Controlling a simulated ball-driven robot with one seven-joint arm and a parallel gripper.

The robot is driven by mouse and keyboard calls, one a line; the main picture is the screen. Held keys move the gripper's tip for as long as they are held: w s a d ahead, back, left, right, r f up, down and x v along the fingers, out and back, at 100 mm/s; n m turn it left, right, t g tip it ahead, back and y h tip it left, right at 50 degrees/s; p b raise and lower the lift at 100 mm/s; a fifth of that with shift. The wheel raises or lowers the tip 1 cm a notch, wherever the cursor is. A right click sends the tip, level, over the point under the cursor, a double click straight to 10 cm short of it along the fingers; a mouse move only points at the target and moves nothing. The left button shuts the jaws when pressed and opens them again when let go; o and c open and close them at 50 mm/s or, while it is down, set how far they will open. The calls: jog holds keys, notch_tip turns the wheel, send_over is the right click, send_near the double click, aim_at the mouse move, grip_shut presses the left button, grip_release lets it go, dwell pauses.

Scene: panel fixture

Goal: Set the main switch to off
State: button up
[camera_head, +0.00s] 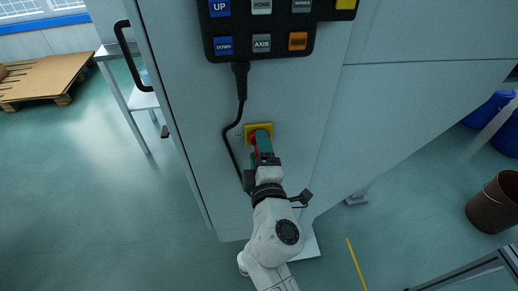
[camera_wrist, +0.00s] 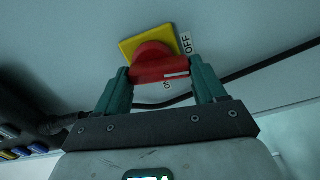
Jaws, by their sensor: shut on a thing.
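The main switch is a red rotary knob (camera_wrist: 150,60) on a yellow square plate (camera_wrist: 130,44), fixed to the grey panel. In the wrist view an OFF label (camera_wrist: 186,43) is at the plate's right, and a partly covered ON label (camera_wrist: 166,86) is below the knob. A white mark (camera_wrist: 177,74) shows on the knob's right part, nearer the ON label. My gripper (camera_wrist: 160,68) is shut on the knob, its green fingers either side. In the head view my gripper (camera_head: 261,143) covers most of the knob, and the yellow plate (camera_head: 249,129) shows around it.
A black button pendant (camera_head: 262,32) hangs above the switch, and its black cable (camera_head: 229,135) loops down left of it. A black door handle (camera_head: 127,52) is at the cabinet's left edge. Bins (camera_head: 495,203) stand at the right.

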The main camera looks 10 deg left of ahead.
jog(key=shift+f+n, duration=0.1)
jog(key=shift+n, duration=0.9)
jog(key=o, duration=1)
jog(key=shift+o, duration=0.2)
jog(key=shift+s+d, duration=0.1)
jog(key=v, duration=1)
jog(key=shift+s, duration=0.3)
